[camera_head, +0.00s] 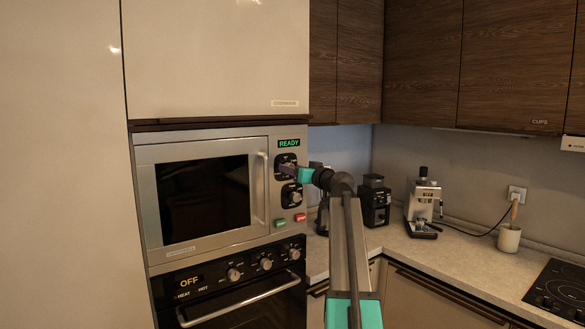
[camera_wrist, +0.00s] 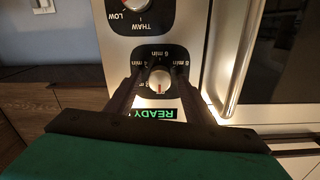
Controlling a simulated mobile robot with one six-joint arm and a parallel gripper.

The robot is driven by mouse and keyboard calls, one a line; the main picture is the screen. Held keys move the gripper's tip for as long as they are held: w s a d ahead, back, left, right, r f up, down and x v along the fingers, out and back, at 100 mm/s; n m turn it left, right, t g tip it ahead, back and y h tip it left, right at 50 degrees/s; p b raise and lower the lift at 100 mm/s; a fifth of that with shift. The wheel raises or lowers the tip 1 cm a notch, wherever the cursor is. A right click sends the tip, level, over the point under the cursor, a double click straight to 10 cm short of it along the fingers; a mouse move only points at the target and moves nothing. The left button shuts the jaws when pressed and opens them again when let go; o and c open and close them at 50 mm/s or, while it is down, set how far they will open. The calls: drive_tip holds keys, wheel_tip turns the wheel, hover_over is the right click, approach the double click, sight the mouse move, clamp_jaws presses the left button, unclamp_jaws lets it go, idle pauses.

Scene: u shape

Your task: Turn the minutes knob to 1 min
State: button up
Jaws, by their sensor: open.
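The minutes knob (camera_wrist: 159,80) is a round silver knob on a black dial plate with "min" labels, seen upside down in the wrist view. A red mark on it points towards the READY display. My gripper (camera_wrist: 157,84) is open, with one dark finger on each side of the knob. I cannot tell whether the fingers touch it. In the head view my gripper (camera_head: 288,168) reaches the upper dial (camera_head: 286,158) of the microwave (camera_head: 200,146) and partly hides it. Some dial labels are hidden behind the fingers.
The power knob (camera_head: 291,194) sits just below the minutes dial, with a green button (camera_head: 280,223) and a red button (camera_head: 300,217) under it. The microwave handle (camera_head: 260,188) stands out to the left. An oven (camera_head: 230,285) is below.

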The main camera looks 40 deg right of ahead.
drive_tip(key=shift+w, duration=0.3)
drive_tip(key=c, duration=1)
drive_tip(key=shift+c, duration=0.2)
drive_tip(key=shift+m+b, duration=0.35)
drive_tip(key=shift+m, duration=0.25)
drive_tip(key=shift+m+b, duration=0.75)
drive_tip(key=shift+m, duration=1.55)
